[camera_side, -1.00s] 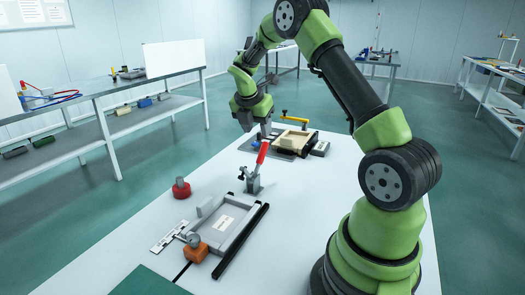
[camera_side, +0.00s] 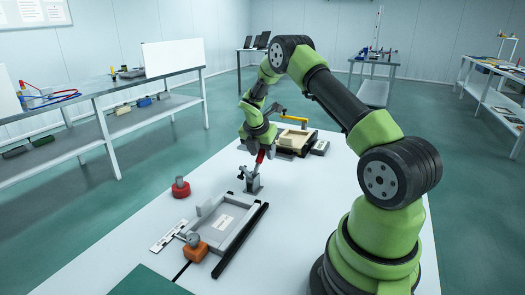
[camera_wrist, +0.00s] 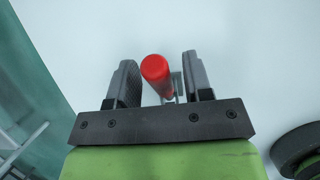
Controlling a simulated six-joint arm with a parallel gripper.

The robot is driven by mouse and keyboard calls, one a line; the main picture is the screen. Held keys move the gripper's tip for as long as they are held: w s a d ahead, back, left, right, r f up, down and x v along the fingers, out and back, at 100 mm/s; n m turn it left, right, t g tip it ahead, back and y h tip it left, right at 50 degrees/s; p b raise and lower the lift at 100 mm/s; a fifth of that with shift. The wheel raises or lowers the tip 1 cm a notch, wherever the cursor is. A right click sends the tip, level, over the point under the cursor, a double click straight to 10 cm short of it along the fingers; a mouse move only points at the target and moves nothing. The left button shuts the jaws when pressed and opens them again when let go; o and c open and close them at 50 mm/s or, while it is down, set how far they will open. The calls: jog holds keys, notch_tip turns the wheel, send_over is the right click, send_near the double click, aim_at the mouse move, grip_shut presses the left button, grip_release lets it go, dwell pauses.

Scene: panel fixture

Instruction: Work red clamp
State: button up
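The red clamp stands on the white table, with its grey metal base (camera_side: 253,184) beside the grey tray fixture. Its red handle (camera_side: 260,157) points up, tilted slightly right, and its upper part is hidden by my gripper (camera_side: 258,146). In the wrist view the rounded end of the red handle (camera_wrist: 156,68) sits between the two dark fingers of my gripper (camera_wrist: 160,80). Gaps show between the handle and both fingers, so the gripper is open around it and not closed on it.
The grey tray fixture (camera_side: 203,236) with a black rail lies in front of the clamp. A red knob piece (camera_side: 180,188) stands to the left, and an orange block (camera_side: 195,251) at the fixture's near corner. A second fixture with a yellow lever (camera_side: 292,117) is behind.

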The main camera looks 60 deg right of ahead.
aim_at(261, 151)
grip_shut()
jog(key=shift+a+r, duration=0.1)
jog(key=shift+a+r+h, duration=0.25)
jog(key=shift+a+h, duration=0.15)
jog(key=shift+h, duration=0.3)
jog(key=shift+a+r+h, duration=0.25)
jog(key=shift+a+h, duration=0.1)
jog(key=shift+h, duration=0.35)
jog(key=shift+a+r+h, duration=0.2)
jog(key=shift+a+h, duration=0.3)
jog(key=shift+h, duration=0.4)
jog(key=shift+a+r+h, duration=0.2)
jog(key=shift+a+h, duration=0.3)
jog(key=shift+h, duration=0.4)
jog(key=shift+o, duration=0.5)
grip_release()
jog(key=shift+a, duration=0.1)
